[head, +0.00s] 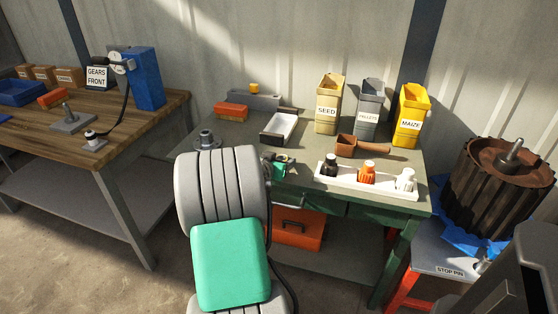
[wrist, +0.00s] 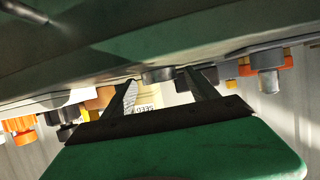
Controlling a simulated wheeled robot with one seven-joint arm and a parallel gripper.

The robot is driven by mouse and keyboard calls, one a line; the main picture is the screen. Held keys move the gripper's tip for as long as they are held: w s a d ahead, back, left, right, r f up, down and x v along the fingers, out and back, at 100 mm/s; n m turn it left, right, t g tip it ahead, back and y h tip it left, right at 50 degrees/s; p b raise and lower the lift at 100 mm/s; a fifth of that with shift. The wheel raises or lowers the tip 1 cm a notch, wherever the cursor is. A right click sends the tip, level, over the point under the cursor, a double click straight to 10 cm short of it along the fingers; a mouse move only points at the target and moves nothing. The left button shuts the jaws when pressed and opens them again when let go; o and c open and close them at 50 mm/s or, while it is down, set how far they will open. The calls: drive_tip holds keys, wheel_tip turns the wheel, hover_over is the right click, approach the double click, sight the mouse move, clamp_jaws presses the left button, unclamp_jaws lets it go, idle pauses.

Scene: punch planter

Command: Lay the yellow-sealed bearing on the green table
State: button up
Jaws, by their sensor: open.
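The green table (head: 225,165) stands in the middle of the head view. My gripper (head: 284,163) is low at its front edge, partly hidden by my arm. In the wrist view, which looks upside down, the two dark fingers of my gripper (wrist: 158,82) are apart. A flat dark grey disc, seemingly the bearing (wrist: 158,75), shows between or just beyond the fingertips, against the table top (wrist: 200,35). I cannot make out a yellow seal on it, nor whether a finger touches it. In the head view the bearing cannot be told apart at the gripper.
A grey flanged hub (head: 207,141) stands at the table's left front. A white tray (head: 350,181) of bottles lies right of my gripper. Behind are a scoop (head: 360,147), a metal pan (head: 280,126), and seed (head: 327,108), pellets and maize bins. A workbench (head: 150,105) stands left.

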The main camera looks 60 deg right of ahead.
drive_tip(key=shift+a+r+p, duration=0.2)
drive_tip(key=shift+r+p, duration=0.1)
drive_tip(key=shift+r, duration=0.05)
drive_tip(key=w+p+v, duration=0.1)
drive_tip(key=v, duration=1)
drive_tip(key=w+a+f+n+t+y, duration=0.2)
drive_tip(key=w+a+n+y, duration=0.25)
drive_tip(key=a, duration=0.75)
drive_tip(key=w+a+f+n+t+y, duration=0.1)
drive_tip(key=w+a+n+y, duration=0.4)
drive_tip(key=a, duration=0.8)
drive_tip(key=s+a+n+y, duration=0.2)
drive_tip(key=a+n, duration=0.2)
drive_tip(key=a, duration=0.6)
drive_tip(key=s+a+n+g+y, duration=0.1)
drive_tip(key=s+a+n+y, duration=0.1)
drive_tip(key=a, duration=0.9)
drive_tip(key=shift+s+f+n+g, duration=0.25)
drive_tip(key=shift+s+n+g, duration=0.05)
drive_tip(key=shift+s+n, duration=0.55)
drive_tip(key=shift+d, duration=0.1)
